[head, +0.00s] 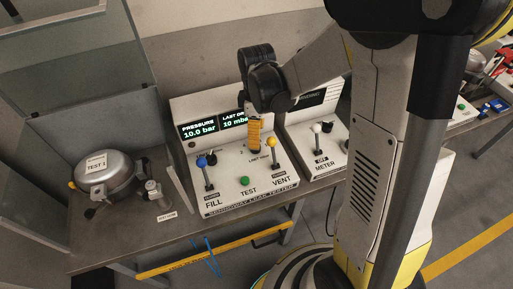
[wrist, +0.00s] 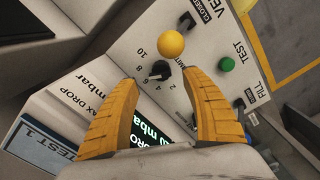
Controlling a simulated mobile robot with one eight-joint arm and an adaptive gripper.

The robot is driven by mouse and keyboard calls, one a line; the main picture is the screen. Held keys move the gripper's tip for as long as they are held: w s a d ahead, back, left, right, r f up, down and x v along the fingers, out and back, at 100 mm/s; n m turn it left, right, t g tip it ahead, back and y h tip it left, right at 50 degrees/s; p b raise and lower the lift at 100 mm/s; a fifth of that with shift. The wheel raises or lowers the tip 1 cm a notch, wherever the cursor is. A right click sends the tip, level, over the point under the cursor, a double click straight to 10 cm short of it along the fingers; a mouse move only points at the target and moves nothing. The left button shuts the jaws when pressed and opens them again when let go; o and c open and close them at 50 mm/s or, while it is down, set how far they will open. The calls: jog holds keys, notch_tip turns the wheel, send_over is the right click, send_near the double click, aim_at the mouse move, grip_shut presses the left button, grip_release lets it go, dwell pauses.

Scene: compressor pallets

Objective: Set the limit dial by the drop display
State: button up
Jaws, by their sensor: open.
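The limit dial (wrist: 160,70) is a small black knob on the white tester panel, with a printed scale from 2 to 10 around it. My gripper (wrist: 161,80) is open, its yellow fingers either side of the dial in the wrist view; contact cannot be told. In the head view my gripper (head: 254,148) points down over the panel and hides the dial. The drop display (head: 234,122) reads 10 mbar, its right edge partly covered by my arm. Beside it the pressure display (head: 198,129) reads 10.0 bar. The dial's exact pointer setting is unclear.
Close to the dial stands the yellow-knobbed VENT lever (head: 272,146). The panel also has a blue FILL lever (head: 206,168) and a green TEST button (head: 245,181). A silver compressor (head: 105,176) labelled TEST 1 sits left.

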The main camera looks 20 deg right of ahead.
notch_tip(320, 180, down, 4)
jog(key=shift+b, duration=0.95)
jog(key=c, duration=1.2)
jog(key=shift+m, duration=0.4)
jog(key=m, duration=0.4)
jog(key=shift+s, duration=0.1)
jog(key=shift+s+a+m, duration=0.1)
jog(key=shift+m, duration=2.6)
